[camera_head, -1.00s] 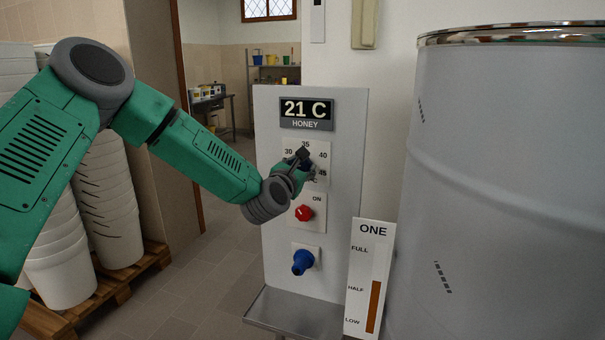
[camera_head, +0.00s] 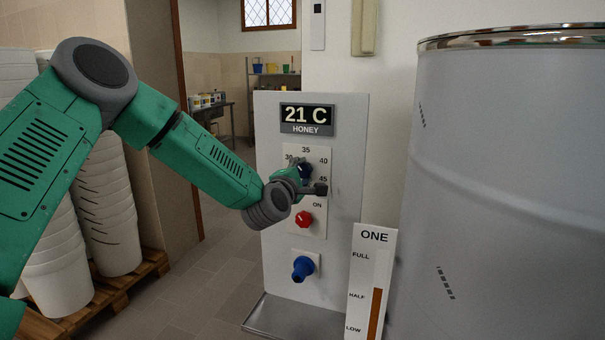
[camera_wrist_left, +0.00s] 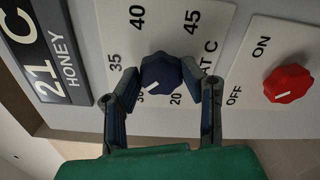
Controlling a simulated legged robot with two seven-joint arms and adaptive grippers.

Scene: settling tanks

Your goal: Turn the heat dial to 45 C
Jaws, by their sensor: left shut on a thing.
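The heat dial is a dark blue knob (camera_head: 305,171) on a white plate numbered around it, on the grey control panel (camera_head: 345,150). In the left wrist view the dial (camera_wrist_left: 162,72) sits between the two fingertips of my left gripper (camera_wrist_left: 160,78). My left gripper (camera_head: 307,175) is shut on the dial, with one finger at each side. The dial's white mark points down-left in the wrist view, near a partly hidden number that looks like 30. The 35, 40 and 45 marks are readable there. The display (camera_head: 306,115) reads 21 C, HONEY. My right gripper is not in view.
A red switch knob (camera_head: 304,219) sits just below the dial, its mark toward OFF in the wrist view. A blue knob or tap (camera_head: 303,268) is lower. A level gauge (camera_head: 372,280) and a big grey drum (camera_head: 500,180) stand at right; stacked white buckets (camera_head: 60,260) at left.

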